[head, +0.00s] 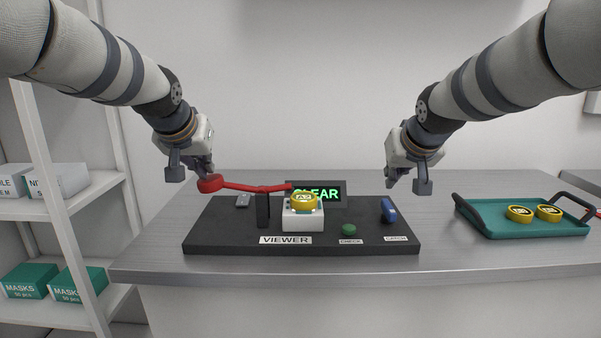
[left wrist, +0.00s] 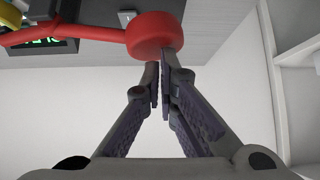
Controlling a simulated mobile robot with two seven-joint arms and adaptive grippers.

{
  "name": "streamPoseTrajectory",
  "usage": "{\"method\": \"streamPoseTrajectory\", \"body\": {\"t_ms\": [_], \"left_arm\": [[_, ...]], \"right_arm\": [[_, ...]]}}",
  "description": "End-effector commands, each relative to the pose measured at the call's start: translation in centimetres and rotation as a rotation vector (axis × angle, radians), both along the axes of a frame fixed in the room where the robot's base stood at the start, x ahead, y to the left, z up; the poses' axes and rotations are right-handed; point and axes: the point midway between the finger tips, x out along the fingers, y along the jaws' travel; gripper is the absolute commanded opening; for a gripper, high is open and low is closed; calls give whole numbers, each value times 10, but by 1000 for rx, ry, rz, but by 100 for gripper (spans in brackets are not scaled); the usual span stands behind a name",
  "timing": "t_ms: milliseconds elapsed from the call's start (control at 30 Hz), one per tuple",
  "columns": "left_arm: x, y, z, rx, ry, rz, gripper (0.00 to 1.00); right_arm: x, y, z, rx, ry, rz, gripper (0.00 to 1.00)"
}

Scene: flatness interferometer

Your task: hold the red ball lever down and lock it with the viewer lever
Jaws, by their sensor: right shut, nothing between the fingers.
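The red ball lever (head: 235,186) lies roughly level across a black post on the black viewer base (head: 220,240), its ball end at the left. The ball also shows in the left wrist view (left wrist: 154,36). My left gripper (head: 205,172) is at the ball; its fingers (left wrist: 162,72) look shut and empty, tips close to the ball's edge. Whether they touch it I cannot tell. A blue lever (head: 388,210) stands at the base's right side, above a small label. My right gripper (head: 405,186) is shut and empty, above and right of the blue lever.
A yellow round piece (head: 304,202) sits on a white block (head: 303,220). Behind it a display (head: 330,193) reads CLEAR in green. A green button (head: 348,230) is in front. A green tray (head: 530,228) with two yellow pieces is at the right. Shelves (head: 70,205) stand at the left.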

Motion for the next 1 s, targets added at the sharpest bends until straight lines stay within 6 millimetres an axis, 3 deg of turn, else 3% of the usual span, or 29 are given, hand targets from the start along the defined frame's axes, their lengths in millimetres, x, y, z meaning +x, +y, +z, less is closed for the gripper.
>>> {"method": "streamPoseTrajectory", "body": {"t_ms": [1000], "left_arm": [[-1, 3, -44, -1, 8, -1, 0]], "right_arm": [[0, 0, -1, 0, 1, 0, 0]]}}
